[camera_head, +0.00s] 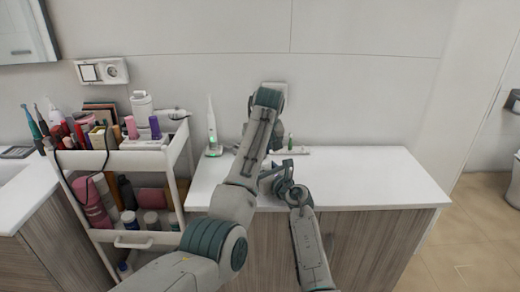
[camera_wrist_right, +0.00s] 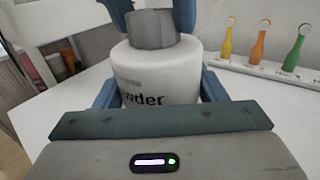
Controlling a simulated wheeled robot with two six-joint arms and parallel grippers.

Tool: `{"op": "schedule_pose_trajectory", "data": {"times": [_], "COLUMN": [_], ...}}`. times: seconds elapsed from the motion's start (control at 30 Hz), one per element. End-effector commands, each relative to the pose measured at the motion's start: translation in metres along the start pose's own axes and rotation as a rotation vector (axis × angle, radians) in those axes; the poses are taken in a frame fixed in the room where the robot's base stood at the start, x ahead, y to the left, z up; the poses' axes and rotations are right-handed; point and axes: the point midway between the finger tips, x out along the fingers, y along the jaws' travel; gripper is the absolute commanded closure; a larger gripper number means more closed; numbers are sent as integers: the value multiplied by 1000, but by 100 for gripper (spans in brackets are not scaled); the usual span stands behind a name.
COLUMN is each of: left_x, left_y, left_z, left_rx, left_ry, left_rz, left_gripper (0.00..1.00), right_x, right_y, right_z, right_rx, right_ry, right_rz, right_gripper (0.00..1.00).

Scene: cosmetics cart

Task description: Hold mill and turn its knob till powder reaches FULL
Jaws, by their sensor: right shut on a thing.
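The mill (camera_wrist_right: 158,75) is a white jar with a grey knob (camera_wrist_right: 150,28) on top; part of its dark label, ending in "wder", shows in the right wrist view. My right gripper (camera_wrist_right: 160,92) has a blue finger on each side of the jar and is shut on it. The blue fingers of my left gripper (camera_wrist_right: 152,14) come down from above, one on each side of the knob. I cannot tell whether they press on it. In the head view my left arm hides the mill and its own fingertips. The powder level and any FULL mark are not visible.
A white device with a green light (camera_head: 213,140) stands left on the white counter (camera_head: 375,180). A loaded cart (camera_head: 130,160) is further left. The counter's right side is clear.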

Motion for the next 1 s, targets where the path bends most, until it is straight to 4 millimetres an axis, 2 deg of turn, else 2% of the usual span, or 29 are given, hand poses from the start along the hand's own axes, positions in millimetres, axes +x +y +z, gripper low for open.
{"op": "schedule_pose_trajectory", "data": {"times": [0.23,0.73,0.77,0.87,1.0], "left_x": [0,1,1,1,1], "left_y": [-1,-2,-2,-2,-1], "left_z": [-2,-2,-3,-2,-2], "left_rx": [-71,-89,-89,-88,-87], "left_ry": [2,4,4,4,2], "left_rz": [-29,-37,-37,-36,-36], "left_gripper": [90,90,65,45,45], "right_x": [0,0,0,0,0], "right_y": [0,0,1,0,0], "right_z": [0,0,0,0,0], "right_rx": [0,1,1,1,1], "right_ry": [0,0,0,0,0], "right_rz": [1,1,1,1,1], "right_gripper": [68,68,68,68,68]}}
